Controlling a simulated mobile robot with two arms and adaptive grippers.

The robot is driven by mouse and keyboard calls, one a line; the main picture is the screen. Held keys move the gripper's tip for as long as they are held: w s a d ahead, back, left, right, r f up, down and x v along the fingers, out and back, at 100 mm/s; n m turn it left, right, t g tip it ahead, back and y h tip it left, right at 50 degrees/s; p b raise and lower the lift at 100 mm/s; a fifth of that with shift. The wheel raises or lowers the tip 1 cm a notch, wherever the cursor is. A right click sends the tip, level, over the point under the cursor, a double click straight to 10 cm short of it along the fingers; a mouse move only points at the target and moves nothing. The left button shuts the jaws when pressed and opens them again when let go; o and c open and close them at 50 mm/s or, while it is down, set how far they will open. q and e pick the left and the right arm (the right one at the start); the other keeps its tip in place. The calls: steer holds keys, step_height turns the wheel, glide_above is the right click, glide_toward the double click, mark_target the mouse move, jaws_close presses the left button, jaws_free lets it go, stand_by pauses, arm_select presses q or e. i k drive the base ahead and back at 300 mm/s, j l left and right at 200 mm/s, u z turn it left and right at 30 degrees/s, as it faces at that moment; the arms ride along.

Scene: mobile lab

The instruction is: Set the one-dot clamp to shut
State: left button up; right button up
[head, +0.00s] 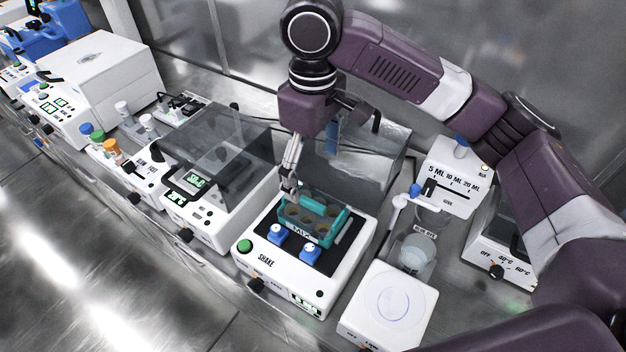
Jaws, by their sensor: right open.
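The white shaker (270,267), marked SHAKE, stands at the front middle with a dark plate (330,260) on top. Two blue clamps stand along the plate's front edge: a left one (277,235) and a right one (310,254). Their dot marks are too small to read, so I cannot tell which has one dot or how each is set. A teal rack (342,220) with round wells sits on the plate behind them. My right gripper (289,192) points down, open, over the rack's left back side, apart from both clamps. My left gripper is out of view.
A clear-lidded machine (200,217) stands close left of the shaker. A white device with a round plate (390,305) and a beaker (415,255) stand at the right. A volume-marked box (455,180) is behind. A clear cover (365,165) stands behind the rack.

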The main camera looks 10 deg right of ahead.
mark_target(278, 233)
steer(key=k+j, duration=0.15)
steer(key=k, duration=0.35)
steer(key=k+j, duration=0.15)
steer(key=k, duration=0.35)
steer(key=k+j, duration=0.15)
steer(key=k, duration=0.3)
